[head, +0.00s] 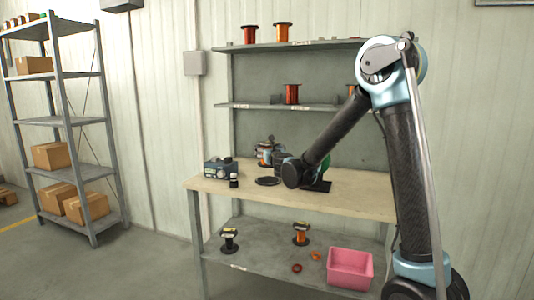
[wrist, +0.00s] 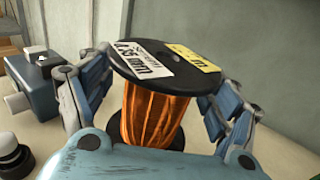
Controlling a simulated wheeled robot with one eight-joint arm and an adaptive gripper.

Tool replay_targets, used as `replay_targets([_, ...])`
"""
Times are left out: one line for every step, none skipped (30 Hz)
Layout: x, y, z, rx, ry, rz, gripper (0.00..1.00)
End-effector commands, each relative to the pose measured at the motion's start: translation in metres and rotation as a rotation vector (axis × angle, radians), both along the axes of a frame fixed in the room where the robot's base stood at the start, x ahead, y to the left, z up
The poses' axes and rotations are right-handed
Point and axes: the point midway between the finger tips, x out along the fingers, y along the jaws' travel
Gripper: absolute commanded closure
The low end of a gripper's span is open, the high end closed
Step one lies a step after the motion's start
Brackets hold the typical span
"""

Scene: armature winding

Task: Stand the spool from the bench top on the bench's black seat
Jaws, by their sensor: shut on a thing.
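The spool (wrist: 152,112) has black flanges, copper-orange wire and white and yellow labels on its top flange. It stands roughly upright between the two fingers of my gripper (wrist: 158,105), which is shut on it. In the head view the spool (head: 264,153) shows at the end of my arm, over the back part of the bench top, partly covered by my gripper (head: 275,157). The black seat (head: 267,181) is a flat round disc on the bench top, nearer the front than the spool appears.
A blue-grey device (head: 220,168) and a small black-and-white item (head: 233,181) stand left of the seat. A green machine (head: 325,167) on a black base is to the right, partly behind my arm. Other spools (head: 300,234) and a pink bin (head: 350,268) are on the lower shelf.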

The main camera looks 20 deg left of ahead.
Motion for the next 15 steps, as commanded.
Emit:
replay_targets([0.000, 0.000, 0.000, -0.001, 0.000, 0.000, 0.85])
replay_targets([0.000, 0.000, -0.001, -0.001, 0.000, 0.001, 0.85])
replay_targets([0.000, 0.001, -0.002, -0.001, 0.000, 0.001, 0.85])
replay_targets([-0.001, 0.001, -0.002, -0.001, 0.000, 0.002, 0.85])
replay_targets([-0.001, 0.002, -0.004, -0.001, 0.000, 0.002, 0.85])
replay_targets([-0.001, 0.003, -0.005, -0.001, 0.000, 0.003, 0.85])
replay_targets([-0.002, 0.003, -0.007, -0.001, 0.000, 0.004, 0.85])
replay_targets([-0.002, 0.004, -0.009, 0.000, 0.000, 0.005, 0.85])
replay_targets([-0.003, 0.005, -0.011, 0.000, 0.000, 0.006, 0.85])
replay_targets([-0.003, 0.006, -0.014, -0.001, 0.000, 0.006, 0.85])
replay_targets([-0.003, 0.006, -0.016, -0.001, 0.000, 0.007, 0.85])
replay_targets([-0.004, 0.007, -0.019, -0.001, 0.000, 0.008, 0.85])
replay_targets([-0.004, 0.008, -0.022, -0.001, 0.000, 0.009, 0.85])
replay_targets([-0.004, 0.008, -0.024, -0.001, 0.000, 0.009, 0.85])
replay_targets([-0.004, 0.008, -0.027, -0.001, 0.000, 0.009, 0.85])
